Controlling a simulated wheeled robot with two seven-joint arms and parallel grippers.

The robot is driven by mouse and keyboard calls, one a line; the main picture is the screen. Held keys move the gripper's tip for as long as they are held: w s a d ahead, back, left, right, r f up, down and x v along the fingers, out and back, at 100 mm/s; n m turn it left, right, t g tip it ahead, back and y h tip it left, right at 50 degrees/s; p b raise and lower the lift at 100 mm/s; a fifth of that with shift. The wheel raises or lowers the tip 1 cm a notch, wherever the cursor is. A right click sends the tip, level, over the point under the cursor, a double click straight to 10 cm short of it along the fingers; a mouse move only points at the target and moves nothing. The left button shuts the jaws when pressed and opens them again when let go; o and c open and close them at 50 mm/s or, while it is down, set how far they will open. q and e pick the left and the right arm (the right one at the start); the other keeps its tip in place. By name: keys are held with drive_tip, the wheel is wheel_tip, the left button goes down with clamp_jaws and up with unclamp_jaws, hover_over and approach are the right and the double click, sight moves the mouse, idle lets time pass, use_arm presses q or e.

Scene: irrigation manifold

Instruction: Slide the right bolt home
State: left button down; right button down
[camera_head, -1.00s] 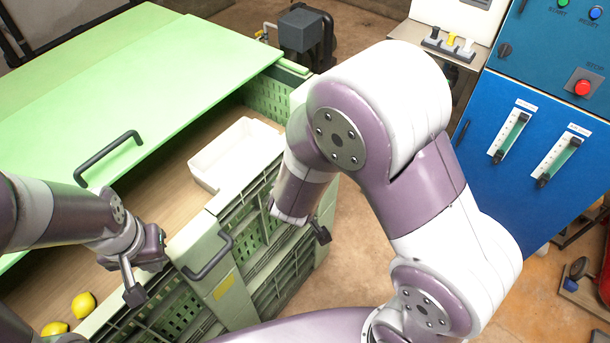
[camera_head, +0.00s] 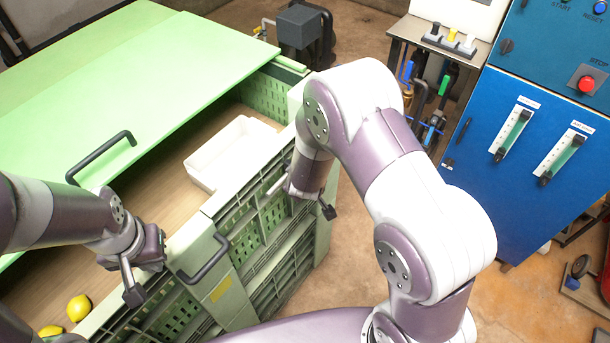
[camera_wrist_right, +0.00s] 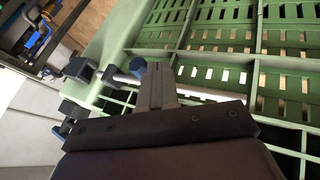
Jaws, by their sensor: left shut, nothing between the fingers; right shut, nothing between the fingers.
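A metal rod that looks like the bolt (camera_wrist_right: 118,78) runs between dark brackets along the green bin wall in the right wrist view. A dark blue knob (camera_wrist_right: 138,67) sits at its right end. My right gripper (camera_wrist_right: 157,78) is shut and empty; its fingertips overlap the rod's end by the knob in the picture, and I cannot tell if they touch. In the head view my right gripper (camera_head: 327,210) is at the right corner of the green bin (camera_head: 222,287), partly hidden by its wrist. My left gripper (camera_head: 132,294) is shut and empty by the bin's front edge.
The bin's green lid (camera_head: 120,85) has a black handle (camera_head: 100,155). A second handle (camera_head: 205,258) is on the front. A white tray (camera_head: 215,165) and lemons (camera_head: 79,307) lie inside. A blue cabinet (camera_head: 480,190) stands right; the floor between is clear.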

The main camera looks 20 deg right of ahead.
drive_tip(key=shift+w+d, duration=0.1)
drive_tip(key=shift+w, duration=0.05)
drive_tip(key=w+d, duration=0.3)
drive_tip(key=d, duration=0.1)
drive_tip(key=shift+w+d, duration=0.35)
drive_tip(key=shift+s+p, duration=0.1)
drive_tip(key=shift+p, duration=0.25)
